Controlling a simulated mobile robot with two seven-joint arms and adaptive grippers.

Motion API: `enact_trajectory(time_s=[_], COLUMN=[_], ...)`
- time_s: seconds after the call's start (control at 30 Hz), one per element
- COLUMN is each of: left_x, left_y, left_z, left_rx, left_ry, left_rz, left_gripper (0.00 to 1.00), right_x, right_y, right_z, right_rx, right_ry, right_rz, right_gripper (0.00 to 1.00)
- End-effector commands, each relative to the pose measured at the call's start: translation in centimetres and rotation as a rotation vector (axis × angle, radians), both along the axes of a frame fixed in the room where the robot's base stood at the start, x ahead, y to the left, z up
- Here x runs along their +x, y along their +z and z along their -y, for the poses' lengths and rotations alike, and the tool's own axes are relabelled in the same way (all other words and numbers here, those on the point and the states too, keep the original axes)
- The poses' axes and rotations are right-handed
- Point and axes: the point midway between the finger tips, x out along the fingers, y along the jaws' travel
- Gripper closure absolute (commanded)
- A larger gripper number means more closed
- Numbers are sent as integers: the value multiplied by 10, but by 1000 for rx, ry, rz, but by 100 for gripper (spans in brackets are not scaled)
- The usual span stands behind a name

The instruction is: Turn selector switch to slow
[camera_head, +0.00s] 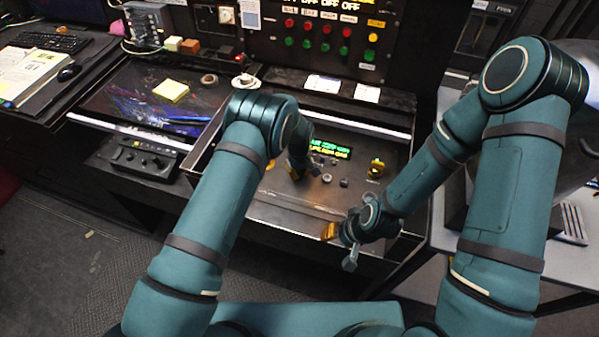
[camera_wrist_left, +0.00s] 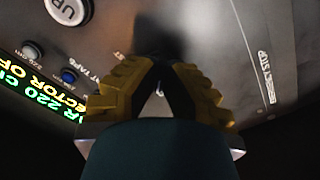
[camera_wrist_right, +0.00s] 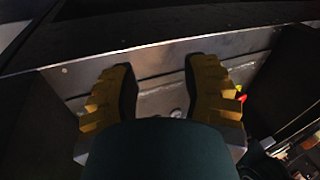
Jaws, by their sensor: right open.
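The sloped metal control panel (camera_head: 300,208) carries a lit display (camera_head: 330,148) with green and yellow text. In the left wrist view part of the display (camera_wrist_left: 45,108) reads "ECTOR OF". My left gripper (camera_head: 294,172) is down at the panel, left of the display. In its wrist view the fingertips (camera_wrist_left: 165,66) meet close to the panel, with a dark shape or shadow just beyond them. The selector switch is not clearly visible; I cannot tell whether it is between the tips. My right gripper (camera_head: 338,242) is open and empty by the panel's front edge; its wrist view shows parted fingers (camera_wrist_right: 160,78).
A white UP button (camera_wrist_left: 66,8) and a blue button (camera_wrist_left: 69,75) lie near my left fingers. A yellow switch (camera_head: 376,168) sits at the panel's right. Red and green buttons (camera_head: 318,36) line the upright panel behind. A yellow note pad (camera_head: 171,90) lies on the left.

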Motion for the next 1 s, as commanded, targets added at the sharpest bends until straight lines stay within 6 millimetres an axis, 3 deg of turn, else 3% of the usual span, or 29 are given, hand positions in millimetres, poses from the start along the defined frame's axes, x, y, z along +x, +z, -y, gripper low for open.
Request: enact_trajectory(time_s=[0.6,1.0], left_x=[0,-1], left_y=[-4,-3], left_z=[0,0], left_rx=[-1,1], left_ry=[-455,-689], left_rz=[-1,-3], left_gripper=[100,100], right_x=[-14,-15], right_y=[-45,-59], right_z=[-2,-3], right_rx=[7,8], right_ry=[24,28], right_rz=[-31,-33], right_gripper=[53,53])
